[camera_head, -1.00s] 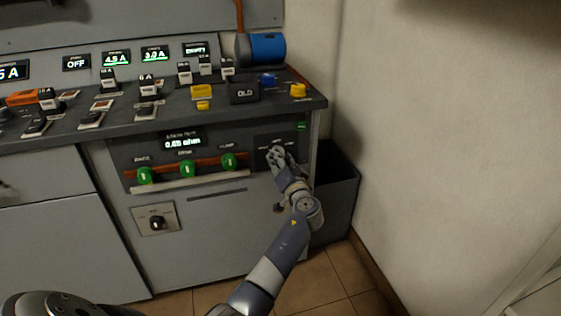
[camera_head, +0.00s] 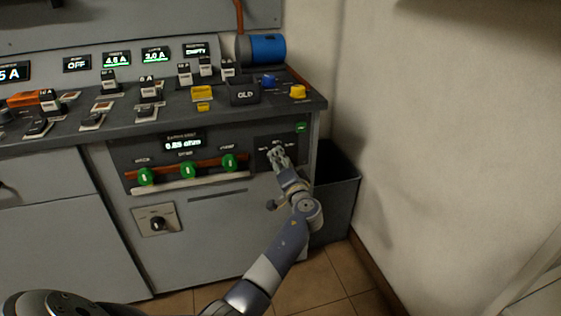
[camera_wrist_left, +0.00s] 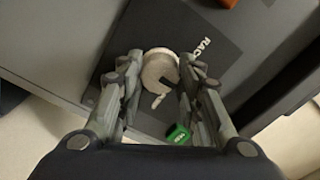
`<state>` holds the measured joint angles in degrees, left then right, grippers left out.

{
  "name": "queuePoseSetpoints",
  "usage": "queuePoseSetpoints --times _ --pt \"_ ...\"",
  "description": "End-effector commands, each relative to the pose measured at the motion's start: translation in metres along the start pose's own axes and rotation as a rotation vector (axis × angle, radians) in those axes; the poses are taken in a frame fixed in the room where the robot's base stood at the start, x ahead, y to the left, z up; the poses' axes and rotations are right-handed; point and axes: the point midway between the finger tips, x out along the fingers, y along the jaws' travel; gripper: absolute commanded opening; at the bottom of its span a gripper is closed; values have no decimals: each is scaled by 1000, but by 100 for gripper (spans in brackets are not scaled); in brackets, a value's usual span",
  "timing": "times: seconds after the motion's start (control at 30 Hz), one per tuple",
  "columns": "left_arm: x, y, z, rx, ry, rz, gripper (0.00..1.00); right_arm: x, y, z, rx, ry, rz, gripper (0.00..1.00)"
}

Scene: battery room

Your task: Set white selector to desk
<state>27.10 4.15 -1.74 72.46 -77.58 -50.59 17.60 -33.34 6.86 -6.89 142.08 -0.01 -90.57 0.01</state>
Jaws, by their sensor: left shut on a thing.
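The white selector (camera_wrist_left: 160,70) is a round pale knob with a dark notch, on a black plate (camera_wrist_left: 213,58) lettered "RAC…", the rest cut off by my finger. In the head view the plate (camera_head: 262,142) is at the right end of the cabinet front, and my gripper hides most of the knob. My left gripper (camera_head: 277,155) is at this plate; in the wrist view its fingers lie on both sides of the knob, shut on it. I cannot tell which label the knob points to. My right gripper is not in view.
A small green lit marker (camera_wrist_left: 178,135) is beside the plate. Left of it are several green knobs (camera_head: 187,169) under a display, and a lower black selector (camera_head: 157,223). A dark bin (camera_head: 336,190) stands between cabinet and wall (camera_head: 450,130). Switches crowd the desk edge above.

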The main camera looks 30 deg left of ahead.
Motion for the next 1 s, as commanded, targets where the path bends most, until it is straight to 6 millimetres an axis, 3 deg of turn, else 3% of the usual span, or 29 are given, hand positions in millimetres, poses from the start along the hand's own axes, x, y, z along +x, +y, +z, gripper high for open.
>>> queuePoseSetpoints --times 0.13,0.17,0.23,0.67,0.77,1.0 --pt "0 1 0 0 -1 2 9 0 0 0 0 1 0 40" --pt "0 1 0 0 0 2 40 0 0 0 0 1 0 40" --pt "0 1 0 0 0 2 54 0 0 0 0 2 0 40" --pt "-6 1 0 -2 1 2 54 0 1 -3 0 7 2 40" --pt "-19 2 0 -4 2 3 54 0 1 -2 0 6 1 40" --pt "-70 2 0 -2 2 5 54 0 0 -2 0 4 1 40"
